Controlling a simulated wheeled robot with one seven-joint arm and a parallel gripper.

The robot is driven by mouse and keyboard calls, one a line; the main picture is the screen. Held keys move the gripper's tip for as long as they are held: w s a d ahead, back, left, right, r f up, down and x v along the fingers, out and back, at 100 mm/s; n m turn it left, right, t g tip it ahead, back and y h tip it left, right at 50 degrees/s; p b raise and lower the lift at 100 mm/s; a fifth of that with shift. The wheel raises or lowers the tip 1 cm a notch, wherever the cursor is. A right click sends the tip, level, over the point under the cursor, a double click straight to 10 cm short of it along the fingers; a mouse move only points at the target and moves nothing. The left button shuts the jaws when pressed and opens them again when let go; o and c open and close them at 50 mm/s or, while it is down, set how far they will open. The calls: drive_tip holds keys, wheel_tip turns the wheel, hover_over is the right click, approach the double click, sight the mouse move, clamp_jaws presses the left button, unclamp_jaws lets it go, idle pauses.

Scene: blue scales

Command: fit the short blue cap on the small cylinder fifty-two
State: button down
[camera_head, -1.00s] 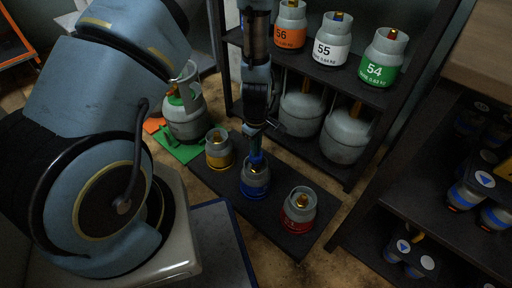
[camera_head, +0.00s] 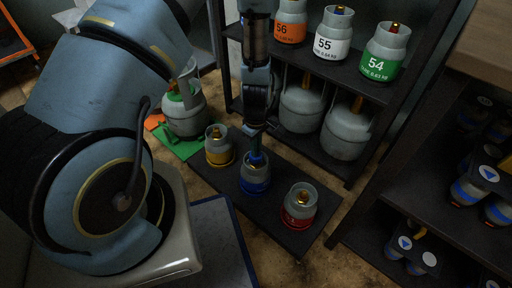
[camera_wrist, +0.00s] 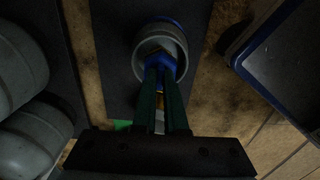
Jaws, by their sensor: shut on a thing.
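The small cylinder with a blue band (camera_head: 254,182) stands upright in the middle of the dark board. I cannot read a number on it. My gripper (camera_head: 257,152) points down over it, with its fingertips at the collar opening. The gripper is shut on a short blue cap (camera_head: 257,160), which sits at or inside the collar. In the wrist view the two green fingers (camera_wrist: 163,82) hold the blue cap (camera_wrist: 160,66) within the grey ring of the cylinder (camera_wrist: 146,46). The fingers and cap hide the valve, so I cannot tell whether the cap is seated.
A yellow-banded cylinder (camera_head: 219,157) and a red-banded cylinder (camera_head: 298,218) stand on either side on the dark board (camera_head: 272,211). Behind is a rack (camera_head: 351,84) with cylinders 54, 55 and two large grey ones. A larger grey cylinder (camera_head: 184,118) stands left on a green mat.

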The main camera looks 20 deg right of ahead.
drive_tip(key=shift+f+b, duration=0.3)
drive_tip(key=shift+f, duration=0.35)
drive_tip(key=c, duration=0.9)
unclamp_jaws()
wheel_tip(320, 180, up, 11)
drive_tip(key=p, duration=0.3)
drive_tip(key=shift+p, duration=0.35)
